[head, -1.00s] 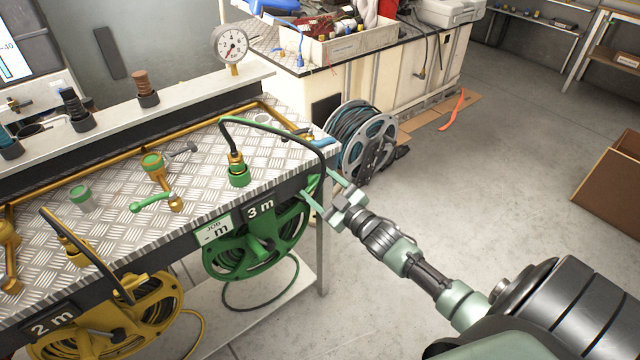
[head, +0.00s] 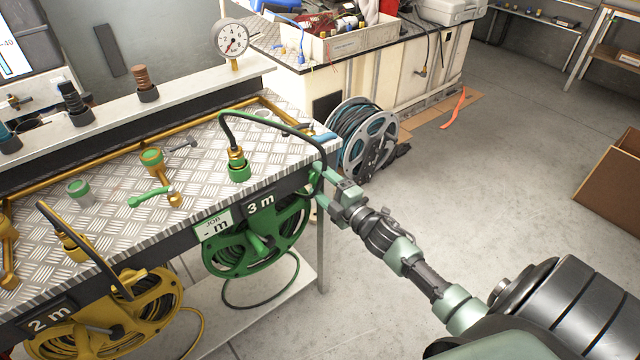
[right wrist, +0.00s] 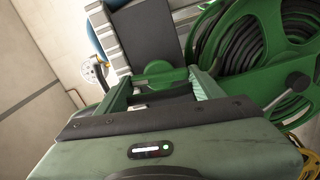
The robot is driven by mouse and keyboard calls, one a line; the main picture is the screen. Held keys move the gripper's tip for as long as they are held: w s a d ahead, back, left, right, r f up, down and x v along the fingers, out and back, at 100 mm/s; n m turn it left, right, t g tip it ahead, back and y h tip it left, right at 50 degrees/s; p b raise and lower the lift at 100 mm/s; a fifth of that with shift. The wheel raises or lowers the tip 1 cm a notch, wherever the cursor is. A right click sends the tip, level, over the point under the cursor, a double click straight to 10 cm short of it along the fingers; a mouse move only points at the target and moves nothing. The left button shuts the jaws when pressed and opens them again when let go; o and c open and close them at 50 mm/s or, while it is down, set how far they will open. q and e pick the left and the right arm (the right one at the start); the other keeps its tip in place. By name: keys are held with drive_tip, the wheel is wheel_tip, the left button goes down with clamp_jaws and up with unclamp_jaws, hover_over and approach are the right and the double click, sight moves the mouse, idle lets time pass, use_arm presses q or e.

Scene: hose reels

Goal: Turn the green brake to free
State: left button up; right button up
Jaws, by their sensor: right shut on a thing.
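The green reel (head: 262,240) hangs under the bench's front edge, below a "3 m" label. The green brake knob (right wrist: 162,74) shows in the right wrist view, between the fingers of my right gripper (right wrist: 160,88). In the head view my right gripper (head: 324,186) is at the reel's right side, by the bench corner, shut on the brake. The fingers and arm hide most of the brake there, so I cannot tell its setting. My left gripper is not in view.
A yellow reel (head: 120,318) hangs left of the green one. A black hose (head: 290,131) with a green coupling (head: 239,168) arches over the bench top. A bench leg (head: 322,245) stands just below my gripper.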

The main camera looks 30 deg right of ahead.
drive_tip(key=shift+f+n, duration=0.1)
drive_tip(key=shift+n, duration=0.8)
drive_tip(key=o, duration=1.4)
drive_tip(key=shift+c, duration=0.2)
drive_tip(key=s+b, duration=0.1)
drive_tip(key=s, duration=0.6)
drive_tip(key=shift+s+d, duration=0.3)
drive_tip(key=shift+s, duration=0.1)
